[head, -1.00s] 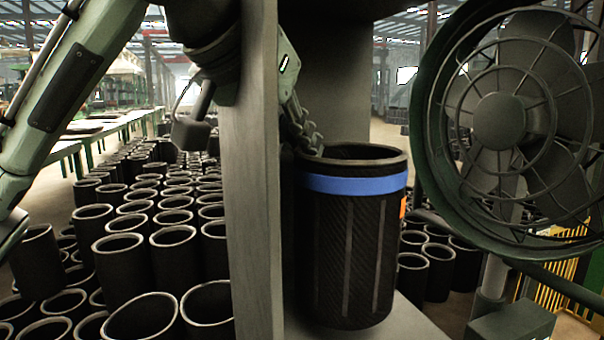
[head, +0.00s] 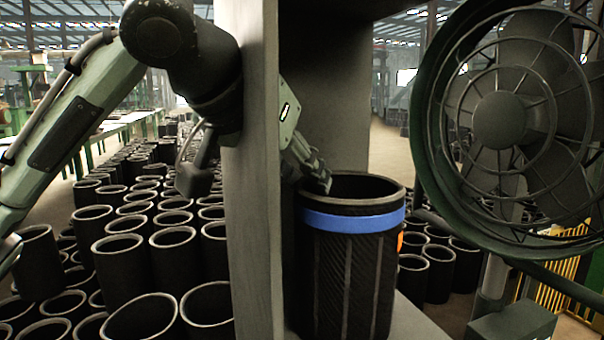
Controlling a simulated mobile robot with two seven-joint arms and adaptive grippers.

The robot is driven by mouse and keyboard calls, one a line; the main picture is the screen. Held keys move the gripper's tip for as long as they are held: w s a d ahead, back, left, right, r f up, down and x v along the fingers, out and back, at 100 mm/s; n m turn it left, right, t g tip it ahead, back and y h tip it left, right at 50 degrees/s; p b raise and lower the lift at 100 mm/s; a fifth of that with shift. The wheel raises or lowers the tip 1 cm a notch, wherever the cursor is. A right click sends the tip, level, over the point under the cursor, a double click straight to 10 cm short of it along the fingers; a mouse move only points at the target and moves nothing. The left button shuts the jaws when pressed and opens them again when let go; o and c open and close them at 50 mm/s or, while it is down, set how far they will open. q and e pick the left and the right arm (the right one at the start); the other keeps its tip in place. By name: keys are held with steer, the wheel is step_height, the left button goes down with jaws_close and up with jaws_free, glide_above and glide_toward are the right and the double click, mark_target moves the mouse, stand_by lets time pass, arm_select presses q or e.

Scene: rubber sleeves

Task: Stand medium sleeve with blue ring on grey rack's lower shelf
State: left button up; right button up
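The medium sleeve (head: 350,270) is black and ribbed, with a blue ring (head: 352,221) near its top and an orange patch on its right side. It is upright, inside the grey rack (head: 258,250), above or on a shelf (head: 415,322). Its bottom is cut off by the picture's edge, so I cannot tell whether it touches the shelf. My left gripper (head: 318,178) reaches in from behind the rack's upright panel and is closed on the sleeve's rim at the left. The panel hides part of the gripper and wrist. My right gripper is out of view.
The rack's upright panel stands close left of the sleeve, with a back panel (head: 345,100) behind it. A big fan (head: 500,120) stands at the right. Many black sleeves (head: 125,265) crowd the floor at the left and behind the rack.

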arm_select(q)
steer(key=shift+r, duration=0.25)
steer(key=v, duration=1.2)
steer(key=shift+p, duration=0.3)
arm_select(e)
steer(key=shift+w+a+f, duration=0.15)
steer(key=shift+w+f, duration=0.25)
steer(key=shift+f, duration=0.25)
arm_select(q)
steer(key=shift+f, duration=0.1)
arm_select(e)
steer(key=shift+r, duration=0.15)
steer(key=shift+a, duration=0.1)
